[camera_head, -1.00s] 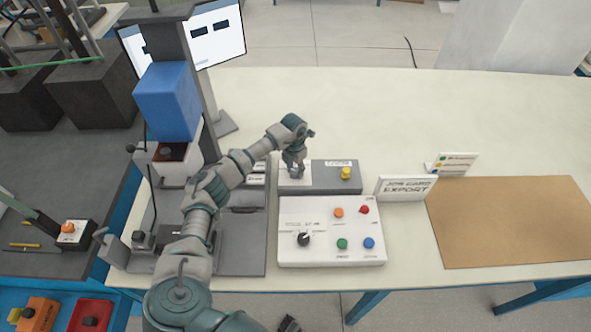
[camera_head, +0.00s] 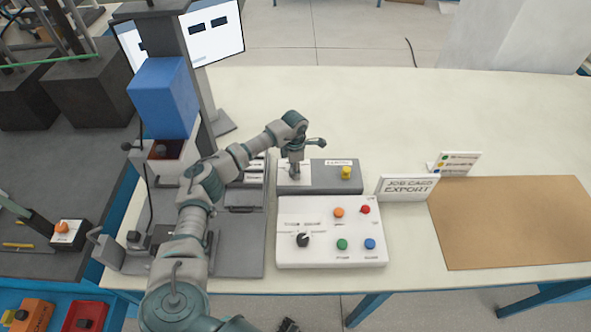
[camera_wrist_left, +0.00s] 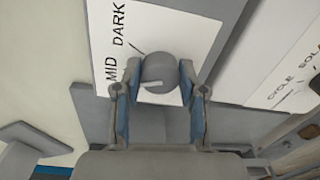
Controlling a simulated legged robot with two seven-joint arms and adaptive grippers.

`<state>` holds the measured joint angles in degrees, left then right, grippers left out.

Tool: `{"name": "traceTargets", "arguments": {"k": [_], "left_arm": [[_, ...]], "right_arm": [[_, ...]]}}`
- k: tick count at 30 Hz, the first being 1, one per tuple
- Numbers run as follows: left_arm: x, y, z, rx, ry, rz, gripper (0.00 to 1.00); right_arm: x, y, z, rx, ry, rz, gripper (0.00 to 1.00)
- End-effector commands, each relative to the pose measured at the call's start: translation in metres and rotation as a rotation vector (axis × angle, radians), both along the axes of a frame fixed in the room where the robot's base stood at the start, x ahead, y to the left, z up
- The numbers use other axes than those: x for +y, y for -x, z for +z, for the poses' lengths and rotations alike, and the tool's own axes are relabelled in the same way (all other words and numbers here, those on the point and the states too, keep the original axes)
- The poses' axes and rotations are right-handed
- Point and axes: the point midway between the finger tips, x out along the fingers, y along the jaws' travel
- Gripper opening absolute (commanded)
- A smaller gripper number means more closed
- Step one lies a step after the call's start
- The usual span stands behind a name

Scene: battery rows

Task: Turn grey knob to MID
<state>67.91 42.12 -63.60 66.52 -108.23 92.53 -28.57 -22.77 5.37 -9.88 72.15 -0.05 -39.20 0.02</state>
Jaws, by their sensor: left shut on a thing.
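The grey knob (camera_wrist_left: 159,72) sits on a white plate (camera_wrist_left: 150,30) marked MID and DARK in the left wrist view. My left gripper (camera_wrist_left: 158,85) is shut on the knob, with a finger on either side of it. In the head view my left gripper (camera_head: 295,172) reaches down onto the left part of the grey box (camera_head: 325,180) and hides the knob. My right gripper is not clearly seen.
In front is a white panel (camera_head: 320,258) with a black knob (camera_head: 303,240) and several coloured buttons.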

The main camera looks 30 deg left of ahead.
Motion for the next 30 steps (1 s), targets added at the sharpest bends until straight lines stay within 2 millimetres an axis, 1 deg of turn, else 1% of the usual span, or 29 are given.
{"name": "traceTargets", "arguments": {"k": [1,6,20,21,23,24,30], "left_arm": [[0.0021,0.0011,-0.0024,0.004,-0.005,-0.015,0.06],[0.0021,0.001,-0.002,0.004,-0.005,-0.053,0.06],[0.0023,0.001,-0.0014,0.003,-0.005,-0.065,0.06],[0.0023,0.001,-0.0014,0.003,-0.005,-0.065,0.48],[0.0021,0.001,-0.0013,0.003,-0.005,-0.065,0.63],[0.0018,0.0008,-0.0011,0.002,-0.004,-0.065,0.66],[0.001,0.0007,-0.0003,0.001,-0.003,-0.066,0.66]], "right_arm": [[-0.0001,-0.0006,0.0001,0.001,0.0,0.0,0.4],[0.0004,-0.0037,0.0022,0.0,0.0,0.0,0.4],[0.0,-0.005,0.0031,-0.001,0.001,0.0,0.4],[0.0,-0.005,0.0031,-0.001,0.001,0.0,0.4],[-0.0001,-0.005,0.0031,-0.001,0.001,0.0,0.4],[-0.0002,-0.005,0.0031,-0.001,0.001,0.0,0.4],[-0.0001,-0.0049,0.0032,-0.001,0.001,0.0,0.4]]}}
